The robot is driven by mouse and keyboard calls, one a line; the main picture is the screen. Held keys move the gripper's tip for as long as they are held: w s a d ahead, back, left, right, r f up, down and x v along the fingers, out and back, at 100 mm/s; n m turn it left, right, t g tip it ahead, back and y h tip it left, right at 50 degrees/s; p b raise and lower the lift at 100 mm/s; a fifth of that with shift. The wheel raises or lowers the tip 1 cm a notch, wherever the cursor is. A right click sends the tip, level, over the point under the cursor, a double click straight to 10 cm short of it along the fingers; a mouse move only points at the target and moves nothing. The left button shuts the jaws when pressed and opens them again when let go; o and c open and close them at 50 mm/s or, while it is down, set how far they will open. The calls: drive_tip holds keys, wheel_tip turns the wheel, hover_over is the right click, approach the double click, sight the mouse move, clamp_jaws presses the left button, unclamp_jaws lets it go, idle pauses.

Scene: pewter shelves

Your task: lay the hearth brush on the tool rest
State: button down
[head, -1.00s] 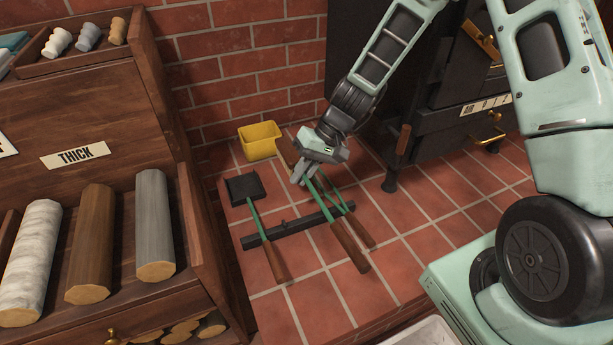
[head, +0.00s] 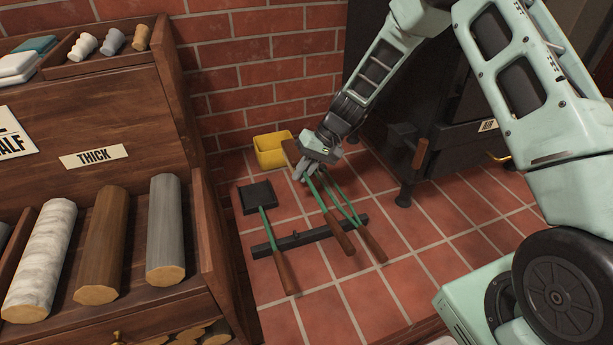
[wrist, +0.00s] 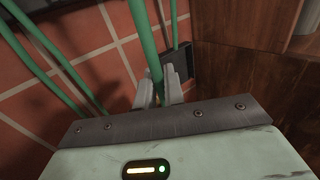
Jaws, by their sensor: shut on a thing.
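My gripper (head: 304,177) is shut on the green shaft of the hearth brush, near its brown head (head: 290,152). The brush slopes toward the front right, and its brown handle (head: 341,236) overlaps the tool rest in the picture. Whether it touches the rest is unclear. In the wrist view the shaft (wrist: 150,50) runs between the fingers. The tool rest (head: 290,241) is a dark low bar on the tiles. A shovel with a black pan (head: 257,196) lies across its left part. A green tool with a brown handle (head: 372,246) lies across its right part.
A yellow bin (head: 272,151) stands by the brick wall behind my gripper. A dark stove (head: 455,150) is at the right, with a brown-handled lever (head: 420,153). A wooden shelf with logs (head: 92,257) stands at the left.

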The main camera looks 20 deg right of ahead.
drive_tip(key=shift+w+f, duration=0.25)
drive_tip(key=shift+w, duration=0.2)
drive_tip(key=shift+f+b, duration=3.25)
drive_tip(key=shift+f, duration=1.35)
drive_tip(key=c, duration=1.4)
unclamp_jaws()
drive_tip(key=p+v, duration=0.3)
drive_tip(key=v, duration=0.4)
drive_tip(key=shift+r, duration=0.2)
drive_tip(key=shift+d, duration=0.15)
